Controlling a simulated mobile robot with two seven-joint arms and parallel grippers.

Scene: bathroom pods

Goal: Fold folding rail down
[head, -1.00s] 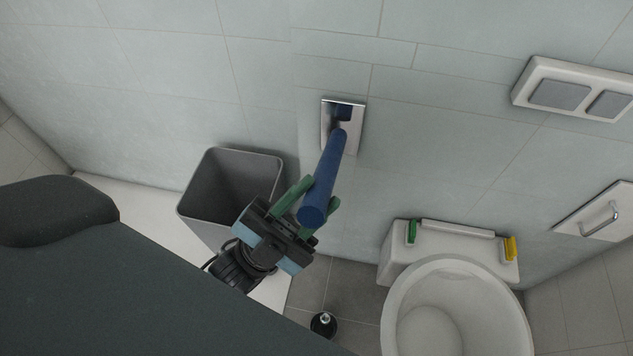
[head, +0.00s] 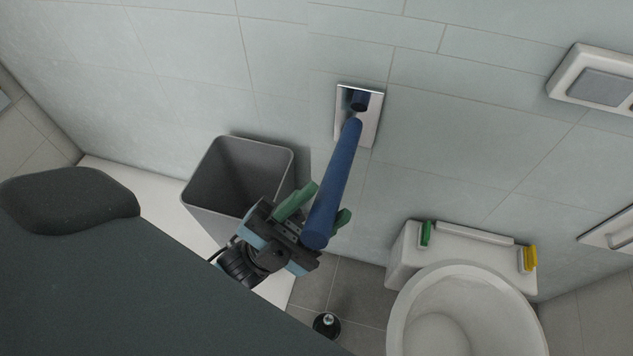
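The folding rail (head: 337,180) is a thick blue bar hinged on a shiny metal wall plate (head: 371,128). It sticks out from the wall toward me, its free end low in the picture. My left gripper (head: 322,205) is at the rail near its free end. Its green fingers lie on either side of the bar and appear shut on it. The bar hides part of the fingers and the palm. My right gripper is not in view.
A grey bin (head: 238,180) stands against the wall, left of the rail and close to my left gripper. A toilet (head: 405,262) with green and yellow parts is at the right. A small dark round object (head: 327,325) is on the tiled floor. A switch-like panel (head: 565,75) is upper right.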

